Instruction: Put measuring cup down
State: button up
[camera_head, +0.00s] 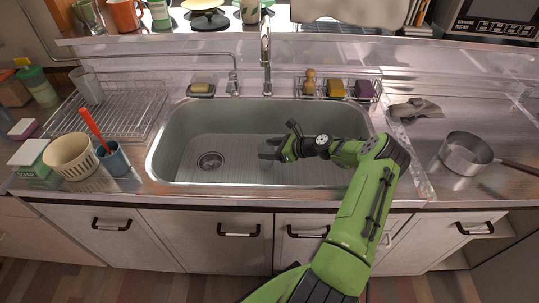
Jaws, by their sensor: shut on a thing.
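My gripper (270,149) is over the middle of the sink basin (225,125), reaching in from the right with its dark fingers pointing left. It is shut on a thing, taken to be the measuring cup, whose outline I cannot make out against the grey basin. Its height above the basin floor is hard to tell.
A wire dish rack (130,105) holds a grey cup (88,86) on the left. Near it are a cream basket (70,157) and a blue cup (113,158) with a red utensil. A saucepan (466,153) and cloth (414,109) lie right. The faucet (265,55) stands behind.

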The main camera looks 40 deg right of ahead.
jog(key=shift+f, duration=0.65)
jog(key=shift+r, duration=0.15)
jog(key=o, duration=1.4)
jog(key=shift+c, duration=0.2)
